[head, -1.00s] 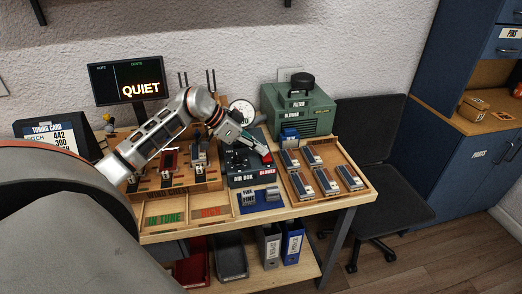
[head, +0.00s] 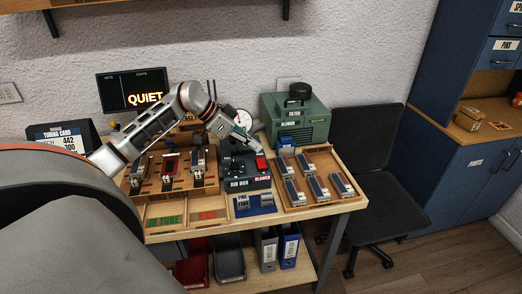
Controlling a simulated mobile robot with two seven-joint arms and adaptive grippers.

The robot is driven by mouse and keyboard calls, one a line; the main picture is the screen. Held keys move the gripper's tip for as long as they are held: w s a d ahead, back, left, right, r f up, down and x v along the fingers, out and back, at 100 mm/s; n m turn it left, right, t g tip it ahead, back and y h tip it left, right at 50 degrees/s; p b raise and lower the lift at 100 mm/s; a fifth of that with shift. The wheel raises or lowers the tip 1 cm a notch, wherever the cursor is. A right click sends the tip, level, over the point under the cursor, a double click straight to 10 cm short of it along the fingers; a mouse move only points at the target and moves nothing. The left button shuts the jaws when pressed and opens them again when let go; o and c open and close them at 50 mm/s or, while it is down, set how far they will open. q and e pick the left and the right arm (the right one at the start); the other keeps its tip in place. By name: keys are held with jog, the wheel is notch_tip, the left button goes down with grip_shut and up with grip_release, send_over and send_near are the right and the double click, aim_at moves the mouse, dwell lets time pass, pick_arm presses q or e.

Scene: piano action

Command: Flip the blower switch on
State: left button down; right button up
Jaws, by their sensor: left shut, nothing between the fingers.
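The red blower switch (head: 261,164) is on the right side of the top of the dark air box (head: 238,185), above a "BLOWER" label. My left gripper (head: 256,147) is shut and empty. Its tip is just behind and above the switch in the head view, and the red face of the switch shows clear. I cannot tell from this view whether the tip touches the switch or which way the switch is tilted. The green blower unit (head: 309,120) stands behind, at the back right of the bench. My right gripper is out of view.
A wooden tray (head: 325,204) with several small blocks lies right of the air box. A wooden rack (head: 150,188) with reed blocks is to the left. A round gauge (head: 244,119) stands behind my gripper. A monitor (head: 113,93) reads "QUIET". A black chair (head: 366,137) is at the right.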

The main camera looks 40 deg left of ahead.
pick_arm(q)
jog(key=s+b+v, duration=0.1)
jog(key=v, duration=0.7)
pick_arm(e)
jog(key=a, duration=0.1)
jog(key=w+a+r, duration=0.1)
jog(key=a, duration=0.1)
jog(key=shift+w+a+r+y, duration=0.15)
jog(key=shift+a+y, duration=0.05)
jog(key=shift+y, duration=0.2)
pick_arm(q)
jog(key=shift+s+d, duration=0.1)
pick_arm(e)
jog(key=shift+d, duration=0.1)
